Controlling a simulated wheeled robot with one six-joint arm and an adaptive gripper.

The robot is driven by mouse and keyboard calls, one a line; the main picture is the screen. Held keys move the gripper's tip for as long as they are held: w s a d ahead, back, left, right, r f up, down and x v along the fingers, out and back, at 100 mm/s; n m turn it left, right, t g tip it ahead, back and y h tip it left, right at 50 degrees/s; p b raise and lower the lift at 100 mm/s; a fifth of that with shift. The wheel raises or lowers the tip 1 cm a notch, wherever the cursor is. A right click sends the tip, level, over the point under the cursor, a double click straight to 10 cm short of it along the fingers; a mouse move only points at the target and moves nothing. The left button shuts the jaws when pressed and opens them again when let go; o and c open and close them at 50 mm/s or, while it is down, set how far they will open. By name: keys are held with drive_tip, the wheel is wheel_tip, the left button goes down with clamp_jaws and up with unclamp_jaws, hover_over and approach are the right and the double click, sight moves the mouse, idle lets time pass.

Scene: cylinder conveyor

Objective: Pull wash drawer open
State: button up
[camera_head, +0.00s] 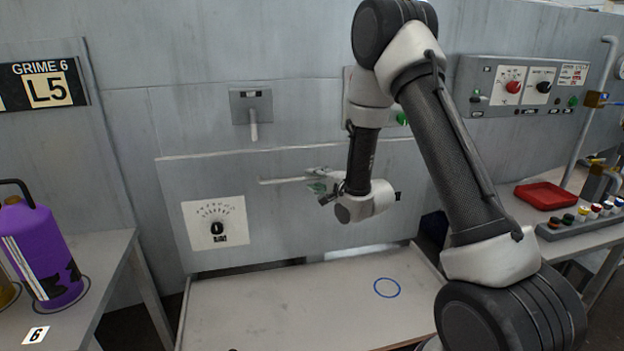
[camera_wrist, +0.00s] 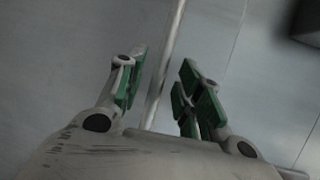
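A wide grey front panel (camera_head: 285,218), which looks like the wash drawer's front, stands upright behind the pale tray-like surface. A thin pale horizontal bar handle (camera_head: 275,181) runs across its upper part; my gripper and arm hide its right part. My gripper (camera_head: 318,184) is at the bar. In the wrist view, the bar (camera_wrist: 172,40) passes between the two green-padded fingers of my gripper (camera_wrist: 164,88). The fingers are apart, with a gap to the bar on the right and a smaller one on the left. I see no clear opening at the panel's top edge.
A pale surface (camera_head: 260,310) with a blue ring (camera_head: 387,288) lies below the panel, mostly empty. A purple jug (camera_head: 40,252) stands on the left bench. A red tray (camera_head: 545,196) lies on the right bench. A dial plate (camera_head: 215,223) is on the panel's left.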

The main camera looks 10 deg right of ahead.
sight(296, 176)
drive_tip(key=shift+x, duration=1.25)
clamp_jaws()
drive_tip(key=shift+s, duration=0.1)
